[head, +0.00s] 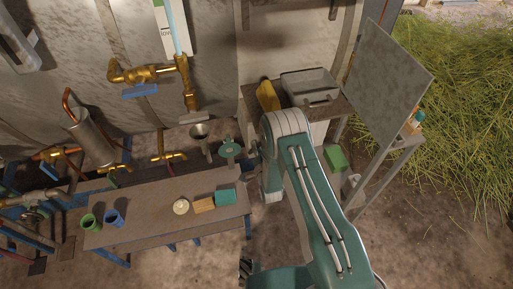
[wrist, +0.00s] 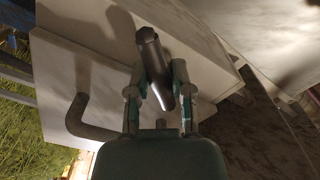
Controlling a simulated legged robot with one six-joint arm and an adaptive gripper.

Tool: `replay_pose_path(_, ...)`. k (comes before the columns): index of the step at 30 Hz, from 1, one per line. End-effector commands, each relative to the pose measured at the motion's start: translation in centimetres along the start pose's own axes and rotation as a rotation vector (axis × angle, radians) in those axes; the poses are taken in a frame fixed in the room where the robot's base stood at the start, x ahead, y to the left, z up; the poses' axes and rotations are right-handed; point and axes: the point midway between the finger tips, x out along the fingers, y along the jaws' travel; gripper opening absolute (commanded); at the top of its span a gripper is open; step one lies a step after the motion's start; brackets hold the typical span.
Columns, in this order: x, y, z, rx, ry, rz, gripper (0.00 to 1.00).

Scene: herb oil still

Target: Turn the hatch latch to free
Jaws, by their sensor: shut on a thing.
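In the wrist view my gripper (wrist: 161,92) is shut on a dark, smooth metal bar (wrist: 150,50), which looks like the handle of the hatch latch. The bar runs lengthwise between the two fingers and stands out in front of a pale flat panel (wrist: 70,70). A bent grey rod (wrist: 80,112) is beside the left finger, apart from the bar. Where the bar joins its mount is hard to tell. In the head view my green arm covers the middle, and my gripper and the latch cannot be made out there.
A bench (head: 155,205) with a green mug (head: 88,222), a blue mug (head: 114,218) and small blocks stands left of my arm. Brass piping (head: 150,74) runs along the wall. A large grey tilted panel (head: 390,75) and a grass heap (head: 465,100) are at the right.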

Motion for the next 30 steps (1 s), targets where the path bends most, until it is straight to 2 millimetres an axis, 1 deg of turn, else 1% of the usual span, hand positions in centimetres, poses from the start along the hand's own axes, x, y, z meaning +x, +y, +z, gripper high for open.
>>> replay_pose_path(1,-0.4,0.4,0.5,0.0,-0.015,0.013,0.0)
replay_pose_path(5,-0.4,0.5,0.5,0.001,-0.015,0.014,0.0)
replay_pose_path(6,-0.4,0.5,0.5,0.001,-0.015,0.014,0.46)
replay_pose_path(7,-0.4,0.5,0.5,0.001,-0.015,0.014,0.6)
replay_pose_path(8,-0.4,0.4,0.5,0.001,-0.014,0.013,0.63)
replay_pose_path(17,-0.2,0.2,0.1,0.002,-0.005,0.006,0.63)
replay_pose_path(20,-0.5,0.2,0.1,0.002,-0.005,0.006,0.63)
replay_pose_path(23,-1.6,0.2,0.1,0.002,-0.006,0.007,0.63)
replay_pose_path(26,-3.5,0.2,0.2,0.001,-0.007,0.008,0.63)
replay_pose_path(30,-6.5,0.2,0.3,0.001,-0.008,0.01,0.63)
